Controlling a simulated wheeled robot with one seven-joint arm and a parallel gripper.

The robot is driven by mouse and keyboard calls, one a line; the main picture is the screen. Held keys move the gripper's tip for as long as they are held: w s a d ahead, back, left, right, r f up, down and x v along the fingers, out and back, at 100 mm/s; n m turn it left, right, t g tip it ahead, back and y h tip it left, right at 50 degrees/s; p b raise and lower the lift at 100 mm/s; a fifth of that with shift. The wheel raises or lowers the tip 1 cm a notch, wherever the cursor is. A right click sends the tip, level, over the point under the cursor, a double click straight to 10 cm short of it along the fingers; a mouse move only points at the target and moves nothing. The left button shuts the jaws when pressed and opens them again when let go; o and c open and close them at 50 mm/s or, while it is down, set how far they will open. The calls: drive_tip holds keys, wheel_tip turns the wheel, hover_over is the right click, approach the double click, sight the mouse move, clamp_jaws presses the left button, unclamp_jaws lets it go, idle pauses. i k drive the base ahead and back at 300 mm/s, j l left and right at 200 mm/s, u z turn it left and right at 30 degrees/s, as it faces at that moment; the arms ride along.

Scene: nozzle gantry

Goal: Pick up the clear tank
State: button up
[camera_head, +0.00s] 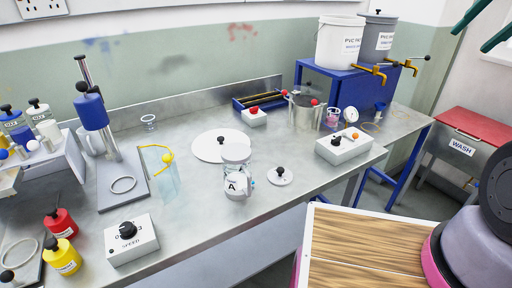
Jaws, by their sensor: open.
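The clear tank (236,156) is a see-through cylinder with a white label marked "A". It stands upright near the front middle of the steel bench (200,215), with a small blue part at its right side. My gripper (470,41) shows at the top right edge as two parallel dark green fingers. They are apart, with nothing visible between them. It is high and far to the right of the tank, not touching it.
A white disc (208,147) lies just behind the tank, and a small knobbed lid (279,178) lies to its right. A bag-like clear container (167,186) and SPEED box (131,242) are left. A wooden top (360,245) is at the front right.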

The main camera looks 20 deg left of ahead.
sight(236, 157)
drive_tip(key=u, duration=1.35)
